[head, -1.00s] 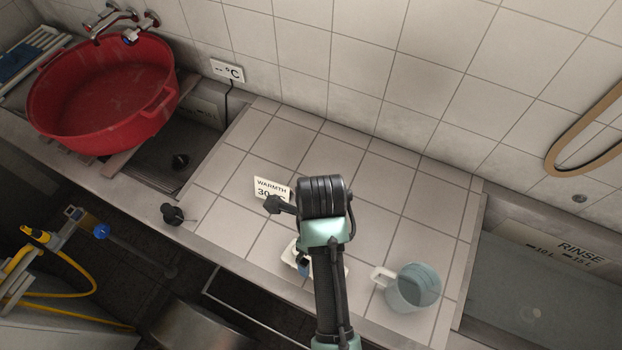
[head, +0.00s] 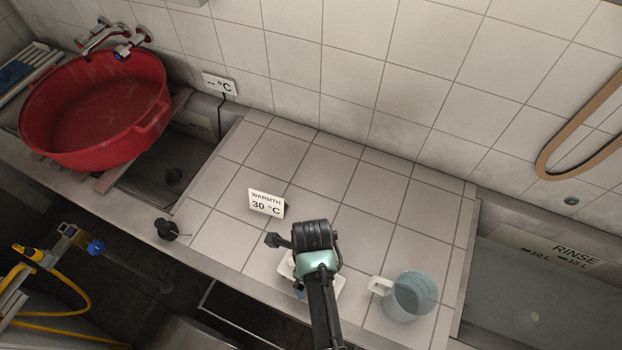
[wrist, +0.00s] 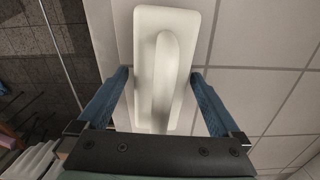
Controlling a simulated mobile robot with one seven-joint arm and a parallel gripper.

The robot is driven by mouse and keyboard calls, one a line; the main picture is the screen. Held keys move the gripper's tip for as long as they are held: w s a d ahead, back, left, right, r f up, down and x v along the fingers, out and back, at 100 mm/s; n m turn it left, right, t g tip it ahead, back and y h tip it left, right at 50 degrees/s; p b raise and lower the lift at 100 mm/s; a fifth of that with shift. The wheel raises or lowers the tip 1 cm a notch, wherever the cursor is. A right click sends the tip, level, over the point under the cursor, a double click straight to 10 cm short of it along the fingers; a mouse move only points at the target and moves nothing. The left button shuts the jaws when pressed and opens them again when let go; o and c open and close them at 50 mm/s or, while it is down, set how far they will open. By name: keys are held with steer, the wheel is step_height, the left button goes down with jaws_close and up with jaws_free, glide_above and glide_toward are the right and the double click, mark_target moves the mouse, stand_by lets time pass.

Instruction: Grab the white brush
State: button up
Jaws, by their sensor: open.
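The white brush (wrist: 172,60) lies on the tiled counter, its long raised handle upward, in the wrist view. My gripper (wrist: 160,74) is open, with one blue finger on each side of the brush. The fingertips are beside its lower half in the picture, and nothing is clamped. I cannot tell how far above the tiles they are. In the head view my arm covers most of the brush, leaving a white edge (head: 341,284) in sight, and the fingers are mostly hidden.
A clear jug (head: 412,296) stands right of the brush. A red tub (head: 95,115) is at the far left, and a rinse basin (head: 540,290) at the right.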

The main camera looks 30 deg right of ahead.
steer(key=c, duration=1.4)
steer(key=shift+r, duration=0.15)
steer(key=shift+c, duration=0.2)
